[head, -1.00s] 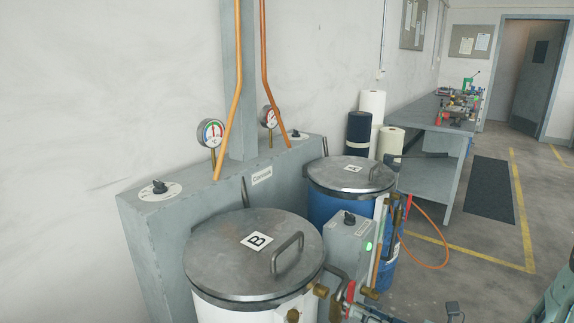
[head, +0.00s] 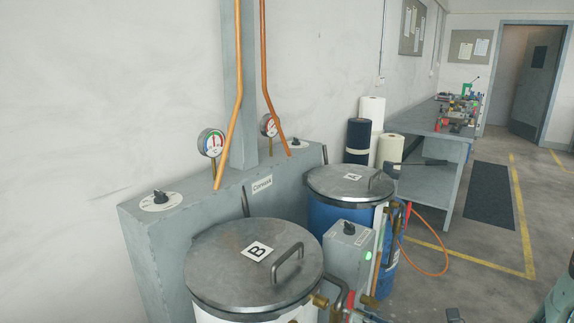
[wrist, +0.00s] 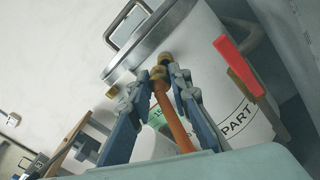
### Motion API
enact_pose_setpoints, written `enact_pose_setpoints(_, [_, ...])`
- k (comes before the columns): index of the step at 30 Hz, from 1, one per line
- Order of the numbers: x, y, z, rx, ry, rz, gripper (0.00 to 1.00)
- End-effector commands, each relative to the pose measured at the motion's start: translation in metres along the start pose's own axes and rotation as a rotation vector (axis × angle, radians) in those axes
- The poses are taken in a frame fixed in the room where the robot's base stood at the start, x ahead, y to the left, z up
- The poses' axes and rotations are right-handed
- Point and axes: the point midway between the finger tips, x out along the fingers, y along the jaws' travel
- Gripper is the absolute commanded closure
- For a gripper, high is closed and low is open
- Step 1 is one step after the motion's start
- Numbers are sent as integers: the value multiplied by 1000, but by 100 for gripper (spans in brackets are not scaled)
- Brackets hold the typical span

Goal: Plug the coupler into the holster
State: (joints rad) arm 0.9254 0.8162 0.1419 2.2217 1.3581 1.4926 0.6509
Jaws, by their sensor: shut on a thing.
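In the wrist view my gripper (wrist: 159,82) has its two blue-grey fingers closed around an orange hose (wrist: 175,120). The brass coupler (wrist: 158,73) on the hose end sits between the fingertips. A white drum with a metal lid (wrist: 165,38) is right behind it, and another brass fitting (wrist: 166,58) on the drum shows just beyond the coupler. I cannot tell whether the coupler touches that fitting. I cannot pick out the holster for certain in either view. My gripper's jaws are not clearly visible in the head view.
Drum B (head: 240,268) stands in front, with drum A (head: 350,180) behind it. A grey control box (head: 347,255) with a green light is between them. A red part (wrist: 238,58) is close right of my gripper.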

Motion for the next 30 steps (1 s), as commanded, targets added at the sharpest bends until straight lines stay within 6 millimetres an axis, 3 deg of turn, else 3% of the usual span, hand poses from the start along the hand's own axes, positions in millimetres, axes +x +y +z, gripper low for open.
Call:
enact_pose_setpoints(18, [0,27,47,0,0,0,100])
enact_pose_setpoints(30, [1,28,50,0,0,1,100])
